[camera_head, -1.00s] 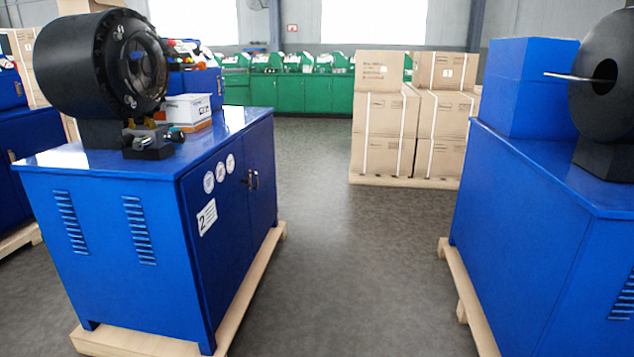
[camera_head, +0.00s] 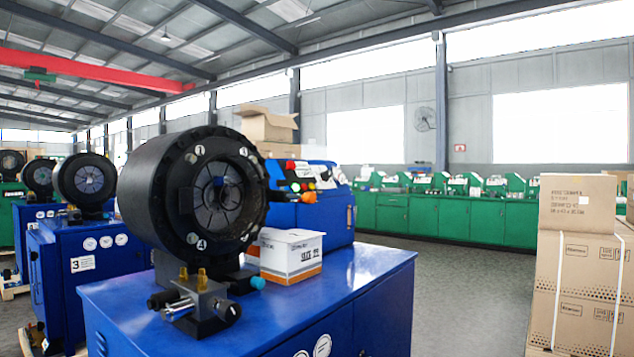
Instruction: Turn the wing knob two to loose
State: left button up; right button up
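The blue crimper machine (camera_head: 350,285) in the foreground carries a black round crimping head (camera_head: 150,200) on its top. A valve block (camera_head: 205,300) sits in front of the head, with brass fittings, a silver cylinder and a dark round knob (camera_head: 228,310) at its right end. A teal knob (camera_head: 257,283) shows just behind it. I cannot tell which of these is the wing knob, or its turn position. The machine's number plate is out of view now; it read 2 earlier. Neither of my grippers is in view.
A white box (camera_head: 288,258) stands on the machine top beside the head. A control box (camera_head: 310,185) with coloured buttons is behind it. A machine labelled 3 (camera_head: 82,264) stands at left. Stacked cartons (camera_head: 575,270) are at right, with open floor (camera_head: 460,300) between.

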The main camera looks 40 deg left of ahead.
aim_at(283, 184)
jog(key=i+u, duration=0.25)
jog(key=i, duration=0.25)
jog(key=i+l+u, duration=0.2)
jog(key=i, duration=0.25)
jog(key=i+l+u, duration=0.25)
jog(key=i, duration=0.2)
